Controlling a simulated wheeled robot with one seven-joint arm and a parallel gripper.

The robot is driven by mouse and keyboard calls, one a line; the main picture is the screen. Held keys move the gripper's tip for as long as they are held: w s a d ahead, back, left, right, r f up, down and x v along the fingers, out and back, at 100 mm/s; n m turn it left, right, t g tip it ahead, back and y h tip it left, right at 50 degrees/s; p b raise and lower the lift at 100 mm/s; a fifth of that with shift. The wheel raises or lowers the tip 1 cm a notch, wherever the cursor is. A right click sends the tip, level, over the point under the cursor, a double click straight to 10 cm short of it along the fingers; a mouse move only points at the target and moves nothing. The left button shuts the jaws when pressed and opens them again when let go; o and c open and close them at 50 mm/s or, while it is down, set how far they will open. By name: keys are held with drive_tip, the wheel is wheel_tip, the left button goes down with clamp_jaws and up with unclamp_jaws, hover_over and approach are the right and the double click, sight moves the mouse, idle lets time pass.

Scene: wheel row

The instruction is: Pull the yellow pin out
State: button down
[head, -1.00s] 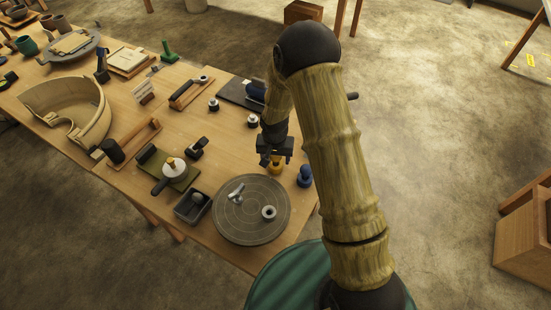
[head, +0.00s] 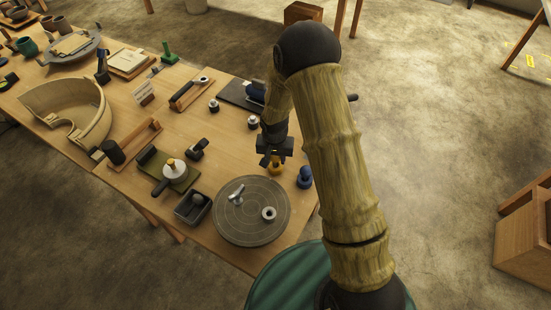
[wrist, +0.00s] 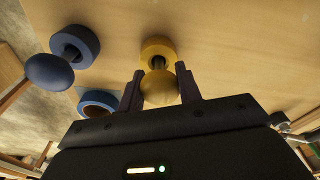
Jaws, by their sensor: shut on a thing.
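The yellow pin has a round yellow knob (wrist: 159,90) on a short dark shaft. The shaft meets a yellow ring-shaped base (wrist: 158,49) on the wooden table. In the head view the yellow pin (head: 276,169) shows just below my gripper (head: 275,158), which partly covers it. In the wrist view my gripper's (wrist: 160,88) two dark fingers stand on both sides of the knob and are shut on it. A gap with the shaft shows between knob and base. Whether the shaft's lower end is still inside the base is hidden.
A blue pin with its blue ring base (wrist: 76,46) stands close beside the yellow one; it also shows in the head view (head: 304,177). Another blue ring (wrist: 98,101) is near my left finger. A grey round turntable (head: 235,228) lies nearby. The table edge is close at right.

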drive_tip(key=shift+r+p, duration=0.3)
drive_tip(key=shift+r, duration=0.1)
idle(0.5)
drive_tip(key=shift+r+p, duration=2.65)
drive_tip(key=shift+r, duration=1.3)
